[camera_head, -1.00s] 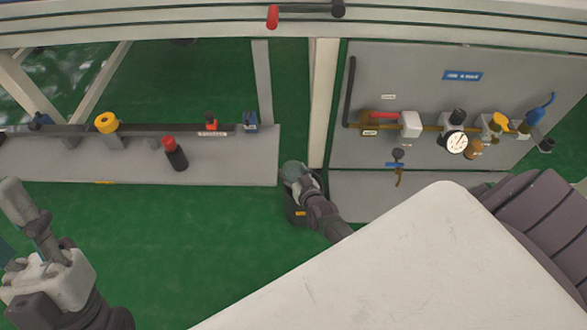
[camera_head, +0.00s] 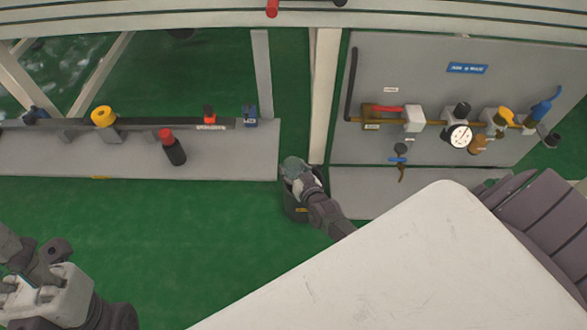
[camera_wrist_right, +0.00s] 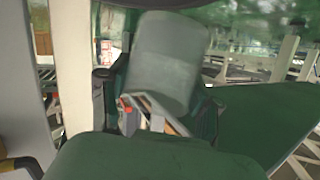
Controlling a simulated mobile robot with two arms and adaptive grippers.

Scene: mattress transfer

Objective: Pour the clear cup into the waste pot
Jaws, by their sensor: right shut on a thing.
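The clear cup (camera_head: 292,166) is in my right gripper (camera_head: 299,179), directly above the dark waste pot (camera_head: 291,207) in the head view. The right wrist view shows the cup (camera_wrist_right: 168,62) large, translucent and leaning. I cannot make out any contents or flow. The right gripper is shut on the cup; its fingers are partly hidden behind the cup and wrist. The pot stands by the white post, with a small yellow label; its inside is mostly covered by the hand. My left gripper (camera_head: 35,285) is at the lower left, away from both, its jaw opening unclear.
A white post (camera_head: 325,95) rises just behind the pot. A grey panel (camera_head: 400,70) with valves and a gauge (camera_head: 460,136) stands to the right. A grey shelf (camera_head: 225,165) with fittings and a red-capped bottle (camera_head: 172,147) is on the left. Green floor is clear between.

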